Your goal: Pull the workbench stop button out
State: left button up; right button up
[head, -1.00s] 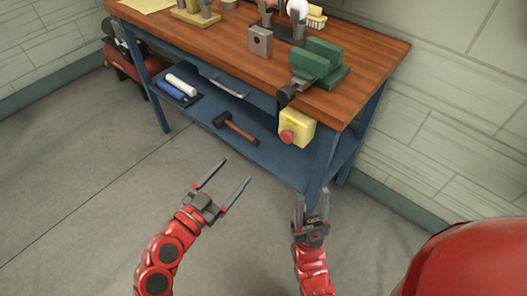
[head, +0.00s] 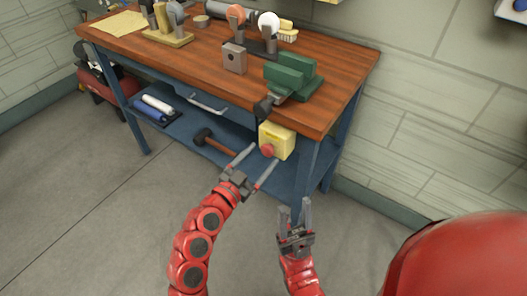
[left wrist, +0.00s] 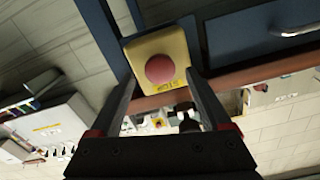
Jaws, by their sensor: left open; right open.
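The stop button is a red round knob (head: 268,150) on a yellow box (head: 280,139) fixed at the front edge of the workbench (head: 200,66), near its right corner. In the left wrist view the red knob (left wrist: 160,69) shows large and lies between the fingers, beyond their tips or near them; I cannot tell how deep. My left gripper (head: 259,166) is open and empty, its fingers pointing at the button from the front. My right gripper (head: 294,212) is open and empty, lower and to the right, apart from the box.
A green vise (head: 291,76) stands on the bench above the box. A hammer (head: 219,145) and rolls (head: 152,107) lie on the lower shelf. A blue bench leg (head: 328,165) stands right of the box. Floor at left is clear.

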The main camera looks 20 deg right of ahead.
pick_arm(q)
jog(key=shift+x, duration=0.95)
jog(key=shift+c, duration=0.3)
grip_shut()
